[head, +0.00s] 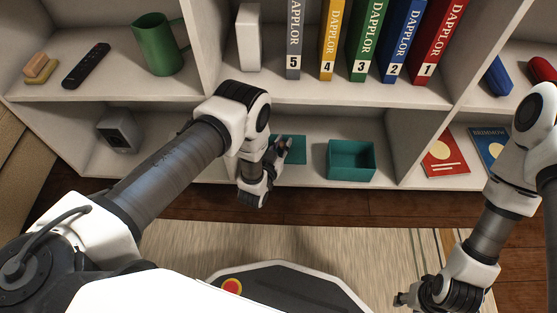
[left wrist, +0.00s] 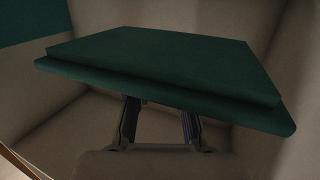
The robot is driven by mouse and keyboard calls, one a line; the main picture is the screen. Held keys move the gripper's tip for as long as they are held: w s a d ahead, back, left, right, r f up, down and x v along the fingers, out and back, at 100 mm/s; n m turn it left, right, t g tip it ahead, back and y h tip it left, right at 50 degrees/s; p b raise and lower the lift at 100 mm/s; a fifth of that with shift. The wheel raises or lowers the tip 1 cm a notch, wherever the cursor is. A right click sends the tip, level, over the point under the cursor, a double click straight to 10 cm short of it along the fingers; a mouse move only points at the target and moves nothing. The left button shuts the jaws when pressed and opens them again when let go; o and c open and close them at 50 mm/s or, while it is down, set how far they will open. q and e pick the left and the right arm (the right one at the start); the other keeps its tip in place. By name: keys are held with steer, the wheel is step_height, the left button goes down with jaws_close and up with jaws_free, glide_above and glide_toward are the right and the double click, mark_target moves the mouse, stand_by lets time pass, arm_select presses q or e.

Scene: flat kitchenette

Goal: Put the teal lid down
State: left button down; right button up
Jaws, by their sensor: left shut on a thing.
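The teal lid (left wrist: 160,65) fills the upper middle of the left wrist view, with both fingers of my left gripper (left wrist: 160,125) at its near edge. In the head view the lid (head: 293,150) shows partly behind my left gripper (head: 280,146), inside the lower middle shelf compartment. My left gripper is shut on the lid. I cannot tell whether the lid touches the shelf. An open teal box (head: 351,174) stands to the right of the lid on the same shelf. My right gripper (head: 403,299) is low at the right; its finger opening is unclear.
Numbered binders (head: 362,40) and a white object (head: 249,38) stand on the shelf above. A grey device (head: 119,130) is in the lower left compartment. Books (head: 446,152) lie in the lower right one. A green mug (head: 158,45) stands upper left.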

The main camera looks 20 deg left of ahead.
arm_select(q)
step_height(320, 180, down, 8)
steer(key=b, duration=0.3)
steer(key=shift+r+b, duration=0.15)
steer(key=shift+b, duration=0.15)
steer(key=shift+r, duration=0.2)
steer(key=shift+f, duration=0.1)
steer(key=c, duration=1)
jaws_free()
steer(key=shift+c, duration=0.2)
